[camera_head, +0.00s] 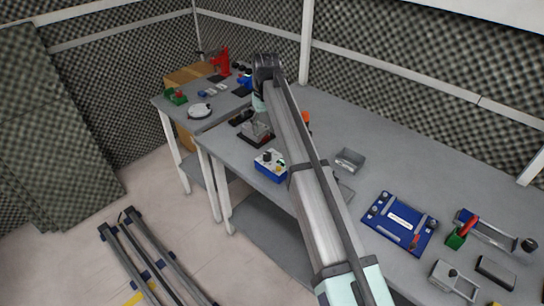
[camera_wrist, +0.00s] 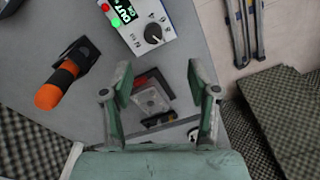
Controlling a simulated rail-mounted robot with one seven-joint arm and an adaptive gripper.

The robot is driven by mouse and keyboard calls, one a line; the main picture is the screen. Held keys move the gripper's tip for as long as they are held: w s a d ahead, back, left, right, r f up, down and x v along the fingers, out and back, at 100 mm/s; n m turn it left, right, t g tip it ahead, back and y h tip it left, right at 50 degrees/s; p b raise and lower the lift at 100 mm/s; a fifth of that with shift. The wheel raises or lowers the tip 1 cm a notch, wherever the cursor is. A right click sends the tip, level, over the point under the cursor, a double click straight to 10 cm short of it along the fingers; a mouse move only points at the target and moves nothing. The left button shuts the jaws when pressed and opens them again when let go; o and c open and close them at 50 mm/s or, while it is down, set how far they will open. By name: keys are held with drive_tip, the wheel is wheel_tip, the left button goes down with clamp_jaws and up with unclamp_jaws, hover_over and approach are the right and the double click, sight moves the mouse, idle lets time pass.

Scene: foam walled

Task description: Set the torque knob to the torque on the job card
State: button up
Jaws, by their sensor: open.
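The torque knob (camera_wrist: 153,33) is a black dial with a white pointer mark, on the white top face of a blue-sided box (camera_wrist: 172,8) at the top of the wrist view. Small printed marks surround it, too small to read surely. A dark display with green characters (camera_wrist: 124,10) sits beside it, cut by the frame edge. The same box (camera_head: 270,171) stands near the table's front edge in the head view. My gripper (camera_wrist: 160,82) is open and empty, apart from the knob, which lies beyond its fingers. No job card can be made out.
An orange-handled tool (camera_wrist: 57,88) lies left of my gripper. A blue board (camera_head: 386,238), a metal tray (camera_head: 350,158) and a red-handled clamp (camera_head: 466,228) stand right of my arm.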

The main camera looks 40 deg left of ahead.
wheel_tip(320, 180, up, 3)
drive_tip(key=w, duration=0.2)
drive_tip(key=p, duration=0.4)
approach(267, 154)
wheel_tip(267, 154, down, 9)
drive_tip(key=shift+f, duration=0.25)
clamp_jaws()
